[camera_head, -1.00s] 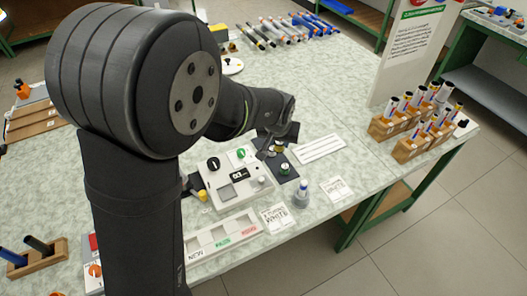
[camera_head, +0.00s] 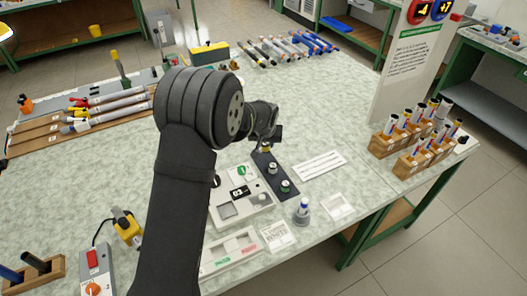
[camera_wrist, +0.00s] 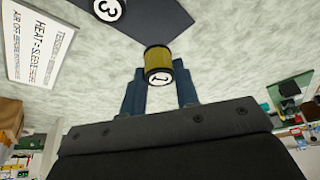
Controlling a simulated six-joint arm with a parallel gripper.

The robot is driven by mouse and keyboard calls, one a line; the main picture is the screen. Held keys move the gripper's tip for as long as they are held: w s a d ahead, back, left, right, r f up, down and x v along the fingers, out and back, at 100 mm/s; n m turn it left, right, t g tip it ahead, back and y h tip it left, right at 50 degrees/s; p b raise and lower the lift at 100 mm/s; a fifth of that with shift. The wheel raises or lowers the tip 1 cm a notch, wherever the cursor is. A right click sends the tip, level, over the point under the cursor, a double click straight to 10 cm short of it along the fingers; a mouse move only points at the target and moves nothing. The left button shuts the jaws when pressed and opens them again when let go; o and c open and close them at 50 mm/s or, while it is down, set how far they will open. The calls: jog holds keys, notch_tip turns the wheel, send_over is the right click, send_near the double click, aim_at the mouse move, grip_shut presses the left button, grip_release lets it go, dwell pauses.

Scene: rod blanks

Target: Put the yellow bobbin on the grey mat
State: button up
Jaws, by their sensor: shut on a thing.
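My gripper (camera_wrist: 160,90) is shut on the yellow bobbin (camera_wrist: 158,66), held between the fingertips with its white end marked 1 facing the wrist camera. In the head view the yellow bobbin (camera_head: 266,149) is a small spot just below my gripper (camera_head: 268,142), at the far end of the dark grey mat (camera_head: 263,164). In the wrist view the bobbin overlaps a corner of the mat (camera_wrist: 150,22); I cannot tell whether it touches it. Another bobbin (camera_wrist: 108,8), marked 3, is on the mat. In the head view a dark bobbin (camera_head: 272,169) and a green-marked bobbin (camera_head: 285,186) stand there.
A white device (camera_head: 228,207) is left of the mat and a white slotted tray (camera_head: 320,166) right of it. Wooden racks (camera_head: 410,160) of tubes are at the right.

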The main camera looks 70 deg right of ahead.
aim_at(263, 151)
jog(key=shift+w+d+f, duration=0.25)
jog(key=shift+w+f, duration=0.15)
jog(key=shift+w, duration=0.15)
jog(key=shift+f, duration=1.95)
jog(key=shift+f, duration=0.15)
jog(key=o, duration=0.9)
jog(key=shift+o, duration=0.2)
jog(key=v, duration=1.2)
